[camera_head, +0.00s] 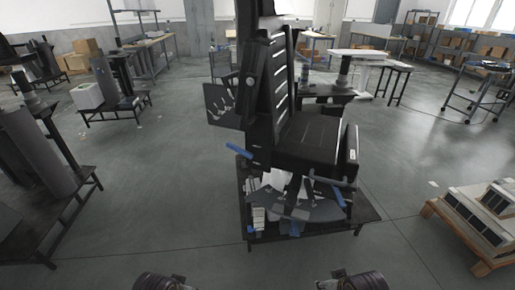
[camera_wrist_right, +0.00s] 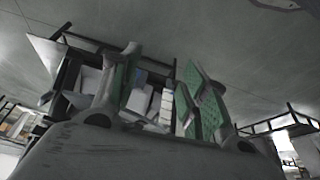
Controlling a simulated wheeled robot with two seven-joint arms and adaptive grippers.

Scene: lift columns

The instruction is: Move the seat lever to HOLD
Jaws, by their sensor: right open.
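A black seat (camera_head: 310,135) with a tall backrest stands on a low dark table (camera_head: 310,231) in the middle of the head view. A blue lever handle (camera_head: 238,151) sticks out at the seat's left side. Another blue handle (camera_head: 338,196) hangs under the seat's right front. I cannot tell which is the seat lever, and no HOLD mark is readable. My left gripper (camera_head: 160,281) is at the bottom edge, mostly cut off. My right gripper (camera_head: 350,281) is also there, apart from the seat. In the right wrist view its green-padded fingers (camera_wrist_right: 160,80) are open and empty.
A wooden pallet with boxes (camera_head: 482,218) stands at the right. A dark stand with grey cylinders (camera_head: 40,155) is at the left. Work tables and shelves line the back. The floor between my grippers and the low table is clear.

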